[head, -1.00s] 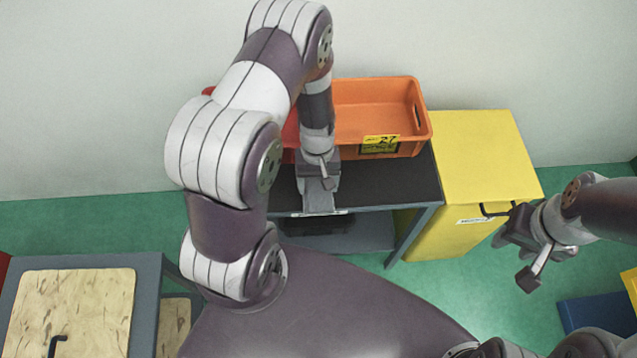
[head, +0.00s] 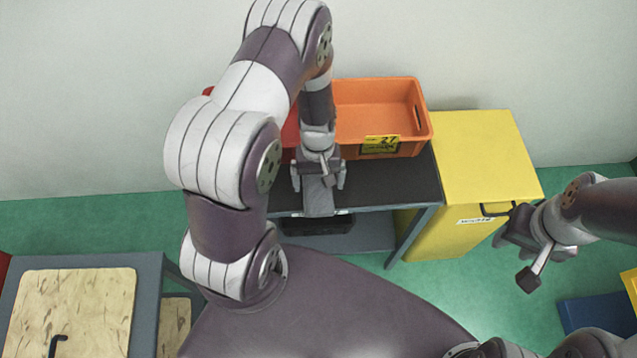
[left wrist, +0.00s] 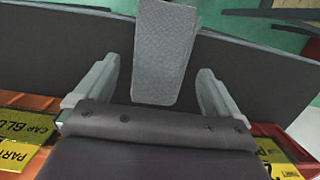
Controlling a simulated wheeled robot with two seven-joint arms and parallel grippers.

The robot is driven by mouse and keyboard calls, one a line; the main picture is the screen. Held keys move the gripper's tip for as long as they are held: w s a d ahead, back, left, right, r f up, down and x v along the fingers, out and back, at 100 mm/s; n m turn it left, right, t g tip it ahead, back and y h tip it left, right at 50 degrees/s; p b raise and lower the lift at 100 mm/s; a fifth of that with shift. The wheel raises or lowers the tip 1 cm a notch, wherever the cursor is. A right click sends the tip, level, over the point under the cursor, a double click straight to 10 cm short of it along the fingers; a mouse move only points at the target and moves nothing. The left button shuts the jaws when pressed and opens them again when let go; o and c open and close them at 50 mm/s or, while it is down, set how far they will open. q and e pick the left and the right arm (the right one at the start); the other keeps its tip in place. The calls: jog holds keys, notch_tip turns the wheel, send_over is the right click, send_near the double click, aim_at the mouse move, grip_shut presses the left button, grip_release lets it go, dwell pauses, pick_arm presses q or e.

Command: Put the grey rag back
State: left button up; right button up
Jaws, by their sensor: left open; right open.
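The grey rag (head: 319,200) lies on the dark bench top (head: 390,186) at its front edge, below my left gripper. In the left wrist view the rag (left wrist: 165,50) is a pale grey textured strip reaching the bench's edge. My left gripper (head: 319,182) is open, with one finger on each side of the rag and a clear gap to each. My right gripper (head: 517,262) is open and empty, held out at the right in front of the yellow cabinet.
An orange bin (head: 375,108) with a yellow label stands at the back of the bench. A red bin (head: 290,130) beside it is mostly hidden by my left arm. A yellow cabinet (head: 480,160) adjoins the bench on the right. A wood-topped grey unit (head: 75,310) stands lower left.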

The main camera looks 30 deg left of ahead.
aim_at(319, 184)
pick_arm(q)
notch_tip(319, 184, up, 12)
jog(key=w+m, duration=0.1)
jog(key=s+d+r+m+t+y, duration=0.1)
jog(key=s+d+r+m+t, duration=0.1)
jog(key=s+r+m, duration=0.3)
notch_tip(319, 184, up, 3)
jog(key=shift+s+d+r+m+t, duration=0.1)
jog(key=shift+s+d+m+t, duration=0.2)
jog(key=shift+s+d+t, duration=0.15)
